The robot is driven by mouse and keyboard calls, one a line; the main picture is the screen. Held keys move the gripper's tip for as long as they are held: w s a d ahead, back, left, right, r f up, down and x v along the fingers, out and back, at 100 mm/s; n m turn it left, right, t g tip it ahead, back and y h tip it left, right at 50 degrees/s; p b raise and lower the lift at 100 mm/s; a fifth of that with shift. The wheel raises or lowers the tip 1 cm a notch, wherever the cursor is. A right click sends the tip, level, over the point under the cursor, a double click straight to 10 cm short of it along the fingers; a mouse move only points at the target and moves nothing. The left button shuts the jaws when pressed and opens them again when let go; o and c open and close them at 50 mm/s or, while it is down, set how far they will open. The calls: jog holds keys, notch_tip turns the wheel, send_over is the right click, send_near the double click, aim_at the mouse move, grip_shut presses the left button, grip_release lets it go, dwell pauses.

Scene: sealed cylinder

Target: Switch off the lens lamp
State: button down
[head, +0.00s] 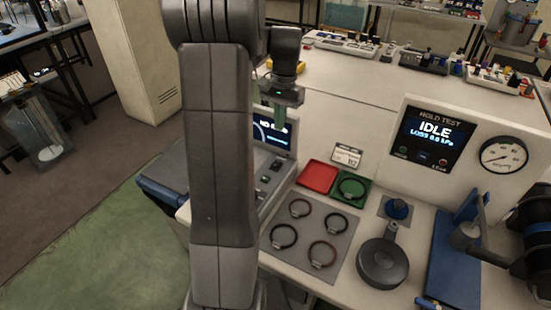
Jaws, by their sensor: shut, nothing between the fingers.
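A dark round head on a short arm (383,264) lies low over the right part of the white bench, in front of a blue knob-like post (397,208). It may be the lens lamp; no switch can be made out on it, and I cannot tell whether it is lit. My gripper (280,118) hangs from my arm at upper centre, in front of a lit screen. Its green-tinted fingers are shut and empty, well to the left of the round head and apart from it.
A grey mat (313,226) holds several rings. Behind it are a red tray (319,176) and a green tray (363,203) with a ring. A panel (433,138) reads "IDLE" beside a gauge (504,154). A blue fixture (455,265) stands at right. My arm hides part of the instrument at left.

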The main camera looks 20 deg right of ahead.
aim_at(275, 167)
jog(key=f, duration=0.4)
jog(key=s+a+f, duration=0.1)
jog(key=f, duration=0.7)
jog(key=shift+s+a+f+p, duration=0.15)
jog(key=shift+a+f+p, duration=0.1)
jog(key=shift+f+p, duration=0.15)
jog(key=shift+s+f+b, duration=0.1)
jog(key=shift+f+b, duration=0.35)
jog(key=shift+b, duration=0.3)
jog(key=shift+a+r+h, duration=0.1)
jog(key=shift+r+h, duration=0.1)
jog(key=shift+h, duration=0.1)
jog(key=shift+w+d+r+p, duration=0.25)
jog(key=shift+w+d+p, duration=0.25)
jog(key=shift+w+d, duration=0.1)
jog(key=shift+s, duration=0.1)
